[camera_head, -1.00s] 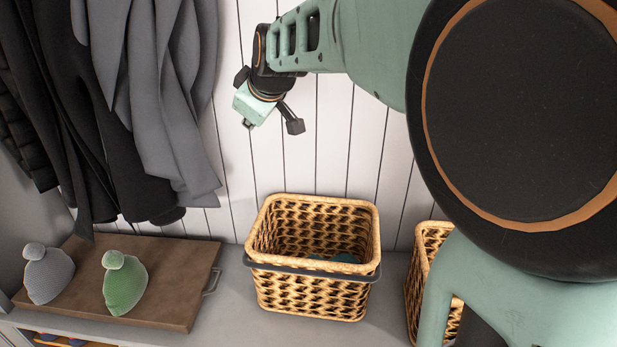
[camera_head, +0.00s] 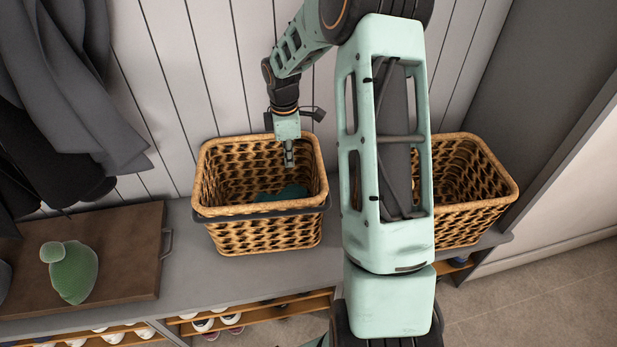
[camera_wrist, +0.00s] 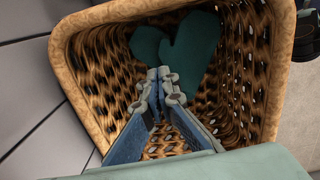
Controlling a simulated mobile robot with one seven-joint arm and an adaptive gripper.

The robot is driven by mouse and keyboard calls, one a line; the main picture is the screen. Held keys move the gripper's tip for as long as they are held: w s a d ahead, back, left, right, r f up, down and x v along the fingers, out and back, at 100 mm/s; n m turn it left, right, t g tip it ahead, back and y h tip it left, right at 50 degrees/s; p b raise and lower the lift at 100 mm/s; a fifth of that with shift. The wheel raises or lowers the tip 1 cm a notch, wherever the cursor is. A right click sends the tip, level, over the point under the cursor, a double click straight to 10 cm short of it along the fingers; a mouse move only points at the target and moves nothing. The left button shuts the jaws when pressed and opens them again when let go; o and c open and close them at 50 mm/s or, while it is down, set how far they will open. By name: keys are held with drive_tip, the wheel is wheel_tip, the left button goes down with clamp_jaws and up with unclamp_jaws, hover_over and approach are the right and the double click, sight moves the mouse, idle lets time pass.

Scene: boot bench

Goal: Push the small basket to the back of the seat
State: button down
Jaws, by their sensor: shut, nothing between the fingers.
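A woven basket (camera_head: 265,236) with a dark handle bar across its front stands on the grey bench seat (camera_head: 187,243). Its rim (camera_wrist: 284,35) also shows in the wrist view. A second woven basket (camera_head: 470,212) stands to its right, partly hidden by my arm; I cannot tell for sure which is the small one. My gripper (camera_head: 289,158) is shut and empty, pointing down over the back part of the left basket's opening. In the wrist view my fingertips (camera_wrist: 161,74) are together above the basket's inside. Whether they reach below the rim is unclear.
A teal soft item (camera_head: 284,193) lies in the left basket. Coats (camera_head: 75,90) hang at the upper left. Shoes (camera_head: 205,324) sit on shelves below. The plank wall (camera_head: 190,75) is behind.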

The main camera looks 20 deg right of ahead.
drive_tip(key=shift+g, duration=0.3)
drive_tip(key=f+b, duration=0.1)
drive_tip(key=f, duration=0.3)
drive_tip(key=s+d+f, duration=0.1)
drive_tip(key=f, duration=0.3)
drive_tip(key=f+b, duration=0.1)
drive_tip(key=f, duration=0.3)
drive_tip(key=shift+s+d+b, duration=0.15)
drive_tip(key=shift+d+b, duration=0.15)
drive_tip(key=d, duration=0.4)
drive_tip(key=shift+s+r, duration=0.1)
drive_tip(key=shift+s, duration=0.3)
